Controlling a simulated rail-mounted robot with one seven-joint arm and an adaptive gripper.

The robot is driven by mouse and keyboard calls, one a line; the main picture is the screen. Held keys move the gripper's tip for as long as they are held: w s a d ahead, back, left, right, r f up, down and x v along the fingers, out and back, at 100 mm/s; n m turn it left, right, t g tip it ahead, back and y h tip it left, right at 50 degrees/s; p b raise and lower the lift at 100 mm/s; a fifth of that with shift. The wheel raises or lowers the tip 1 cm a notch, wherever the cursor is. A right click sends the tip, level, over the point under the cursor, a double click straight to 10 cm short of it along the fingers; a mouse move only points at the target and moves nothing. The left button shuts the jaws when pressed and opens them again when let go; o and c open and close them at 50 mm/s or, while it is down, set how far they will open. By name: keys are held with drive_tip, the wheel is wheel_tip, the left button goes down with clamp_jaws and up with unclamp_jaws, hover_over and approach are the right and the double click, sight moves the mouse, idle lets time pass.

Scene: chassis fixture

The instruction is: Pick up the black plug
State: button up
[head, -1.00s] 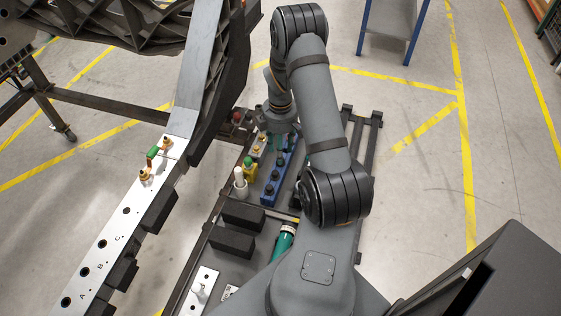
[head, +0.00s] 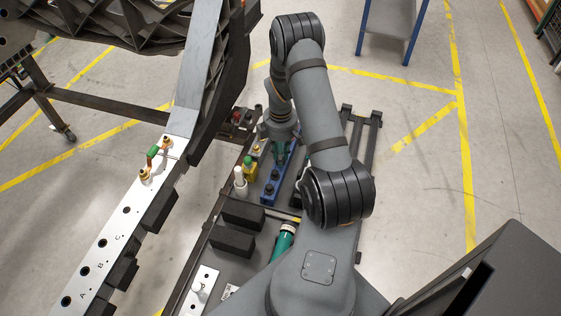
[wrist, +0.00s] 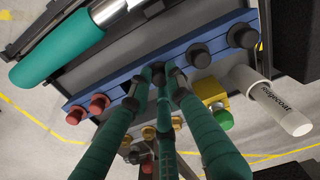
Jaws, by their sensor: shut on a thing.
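A blue rack (head: 268,199) on the cart holds a row of black plugs; it also shows in the wrist view (wrist: 110,87). My gripper (wrist: 158,82), with teal fingers, is shut on a black plug (wrist: 157,69) in the middle of the row. The fingertips hide much of that plug, and I cannot tell whether it is still seated in the rack. Other black plugs (wrist: 243,36) stand to the right, and red plugs (wrist: 87,109) to the left. In the head view my gripper (head: 280,155) is over the rack.
A white marker-like cylinder (wrist: 285,110) and a yellow block with a green knob (wrist: 215,103) stand beside the rack. A teal cylinder (wrist: 60,47) lies on its other side. Black blocks (head: 234,242) lie on the cart; a metal chassis rail (head: 130,215) runs along the left.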

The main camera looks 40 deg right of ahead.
drive_tip(key=shift+c, duration=0.5)
drive_tip(key=shift+r, duration=0.5)
drive_tip(key=r, duration=0.2)
drive_tip(key=s+r, duration=0.1)
drive_tip(key=shift+d+r, duration=0.15)
drive_tip(key=shift+r, duration=0.2)
drive_tip(key=s+d+r, duration=0.2)
drive_tip(key=s+r, duration=0.4)
drive_tip(key=s, duration=0.4)
drive_tip(key=shift+s+r, duration=0.15)
drive_tip(key=shift+s, duration=0.15)
drive_tip(key=shift+r, duration=0.1)
drive_tip(key=shift+r+p, duration=2.2)
drive_tip(key=shift+r, duration=0.2)
drive_tip(key=shift+w+a, duration=0.1)
